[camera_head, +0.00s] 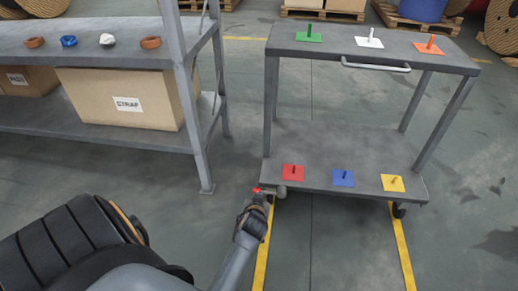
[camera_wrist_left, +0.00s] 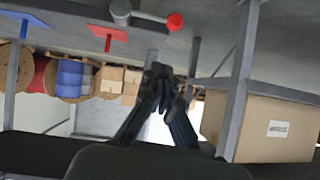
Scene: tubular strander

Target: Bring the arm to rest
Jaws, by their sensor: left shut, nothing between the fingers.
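My left arm comes in from the bottom left in the head view. Its gripper (camera_head: 257,202) is low beside the front left corner of the grey cart (camera_head: 325,140), close to a red-tipped grey part (camera_head: 257,190) there. In the left wrist view the gripper's dark fingers (camera_wrist_left: 163,80) are together with nothing between them, and the red tip (camera_wrist_left: 175,21) shows above them, apart in the picture. Whether the gripper touches the cart cannot be told. My right gripper is not in view.
The cart's top has green, white and orange plates with pegs; its lower shelf has red (camera_head: 293,172), blue (camera_head: 343,178) and yellow (camera_head: 393,183) ones. A grey rack (camera_head: 195,90) at left holds several rings and a cardboard box (camera_head: 125,98). Yellow floor lines run beside the cart.

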